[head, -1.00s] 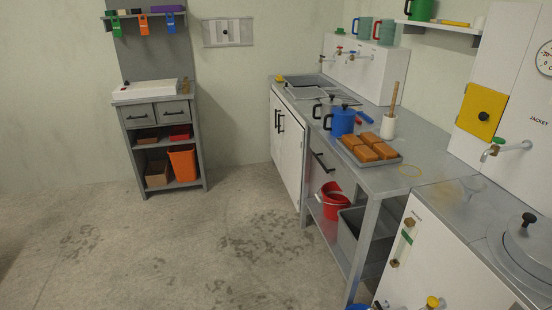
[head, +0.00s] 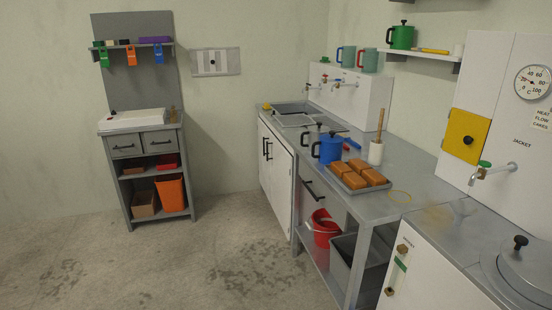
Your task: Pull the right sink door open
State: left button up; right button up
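The sink cabinet stands under the far end of the metal counter, with the sink basin (head: 294,120) above it. Its white front has two doors side by side with black bar handles near the seam between them. The right sink door (head: 281,178) is the nearer one, with its handle (head: 270,150) at its upper left edge. The left sink door (head: 262,160) is the farther one, seen at a steep angle. Both doors look shut. Neither of my grippers shows in the head view.
A white boiler cabinet (head: 420,280) stands nearest. Open concrete floor (head: 190,265) lies in front.

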aim_at(282, 161)
jog(key=i+j, duration=0.2)
jog(key=i, duration=0.25)
jog(key=i+j, duration=0.25)
jog(key=i, duration=0.25)
jog(key=i+j, duration=0.2)
jog(key=i, duration=0.25)
jog(key=i+j, duration=0.2)
jog(key=i, duration=0.25)
jog(key=i+z, duration=0.05)
